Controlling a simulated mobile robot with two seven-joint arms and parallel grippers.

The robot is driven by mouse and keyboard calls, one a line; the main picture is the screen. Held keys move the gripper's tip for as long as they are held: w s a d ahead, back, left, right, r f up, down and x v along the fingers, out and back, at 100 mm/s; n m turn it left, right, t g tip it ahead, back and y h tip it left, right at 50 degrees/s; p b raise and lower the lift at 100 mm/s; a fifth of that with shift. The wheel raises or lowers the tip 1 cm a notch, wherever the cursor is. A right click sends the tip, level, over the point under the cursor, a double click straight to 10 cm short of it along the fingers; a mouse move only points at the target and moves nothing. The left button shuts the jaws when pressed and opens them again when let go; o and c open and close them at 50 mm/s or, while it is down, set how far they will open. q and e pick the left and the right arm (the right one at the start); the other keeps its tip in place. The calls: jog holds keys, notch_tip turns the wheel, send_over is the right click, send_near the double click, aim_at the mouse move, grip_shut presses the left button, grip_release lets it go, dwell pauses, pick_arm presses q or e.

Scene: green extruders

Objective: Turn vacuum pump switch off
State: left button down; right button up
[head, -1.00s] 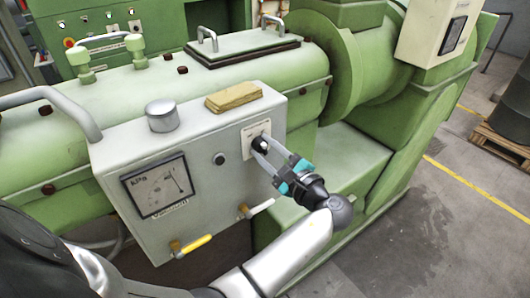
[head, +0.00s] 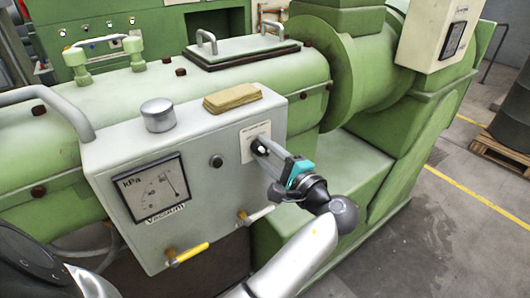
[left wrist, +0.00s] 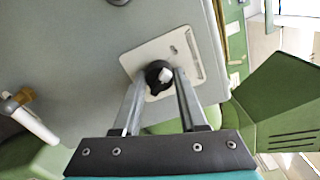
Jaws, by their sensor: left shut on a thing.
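The vacuum pump switch is a round black knob (left wrist: 154,82) with a white mark, on a white plate (head: 249,143) at the right of the grey box front (head: 205,190). The plate also shows in the left wrist view (left wrist: 184,45). My left gripper (head: 260,146) is shut on the knob, with one finger on each side of it. In the head view the fingers overlap and hide most of the knob. In the left wrist view the fingertips (left wrist: 160,76) sit around it. My right gripper is not in view.
A kPa vacuum gauge (head: 153,189) and a small black button (head: 216,160) are on the box front. A yellow-handled valve (head: 190,254) and a white-handled valve (head: 261,215) stick out below. A yellowish block (head: 232,98) and a metal cap (head: 158,114) sit on top.

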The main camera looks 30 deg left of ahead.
pick_arm(q)
jog(key=shift+c, duration=2.2)
grip_release()
